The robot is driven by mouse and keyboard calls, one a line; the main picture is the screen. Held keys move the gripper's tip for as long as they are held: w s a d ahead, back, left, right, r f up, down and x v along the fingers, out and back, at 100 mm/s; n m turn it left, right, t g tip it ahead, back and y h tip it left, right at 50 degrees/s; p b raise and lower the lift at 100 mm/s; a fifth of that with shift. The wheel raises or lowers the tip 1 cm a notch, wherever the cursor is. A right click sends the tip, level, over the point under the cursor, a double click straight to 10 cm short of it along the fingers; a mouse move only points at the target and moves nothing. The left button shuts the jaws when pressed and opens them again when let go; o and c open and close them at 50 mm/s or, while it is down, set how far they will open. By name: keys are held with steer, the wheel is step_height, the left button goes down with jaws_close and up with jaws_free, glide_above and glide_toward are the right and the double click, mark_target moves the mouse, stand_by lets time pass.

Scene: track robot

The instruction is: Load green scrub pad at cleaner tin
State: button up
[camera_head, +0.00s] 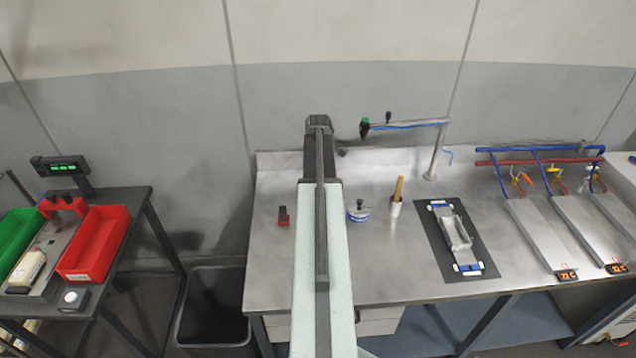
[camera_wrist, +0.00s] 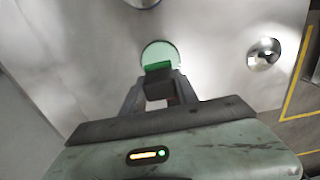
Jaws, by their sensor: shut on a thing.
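In the wrist view my gripper (camera_wrist: 158,78) is shut on a small block, dark on the near side, with a green strip, the green scrub pad (camera_wrist: 157,67), at its far end. Just beyond the fingertips is a pale green round face (camera_wrist: 161,50) on the steel surface, seemingly the open cleaner tin. The pad overlaps its near edge in the picture; I cannot tell whether they touch. In the head view my arm runs over the steel bench and the gripper, pad and green round face cannot be made out.
A shiny round metal piece (camera_wrist: 263,54) stands right of the green face.

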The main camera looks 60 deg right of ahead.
steer(key=shift+a+f+b, duration=0.1)
steer(key=shift+f+b, duration=2.9)
steer(key=shift+f, duration=0.05)
steer(key=shift+f+b, duration=0.5)
steer(key=shift+b, duration=0.05)
step_height(320, 180, up, 7)
steer(key=p, duration=0.7)
steer(key=shift+r, duration=0.1)
